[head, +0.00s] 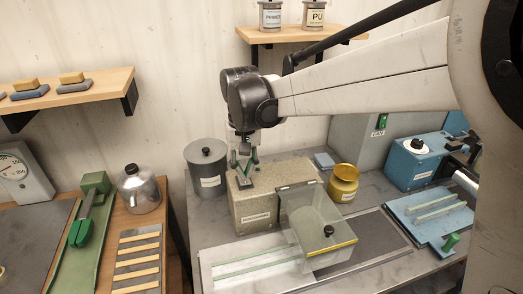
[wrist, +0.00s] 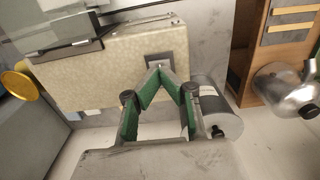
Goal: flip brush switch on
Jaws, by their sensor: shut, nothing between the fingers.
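The beige speckled machine box (head: 262,203) stands on the grey bench, with a label on its front. A small dark switch plate (head: 246,182) sits on its top near the left end. It also shows in the wrist view (wrist: 158,60), just beyond my fingertips, with a small light lever on it. My gripper (head: 243,163) is shut and empty, pointing down over that end of the box. In the wrist view, the green fingers of my gripper (wrist: 158,72) meet at the plate's near edge. I cannot tell whether they touch it, nor which way the lever is set.
A clear guard (head: 315,225) with a black knob stands at the box's front right. A grey lidded canister (head: 207,168) is close on the left, a yellow jar (head: 343,183) on the right. A blue machine (head: 415,163) stands farther right. A wooden shelf (head: 290,35) hangs behind.

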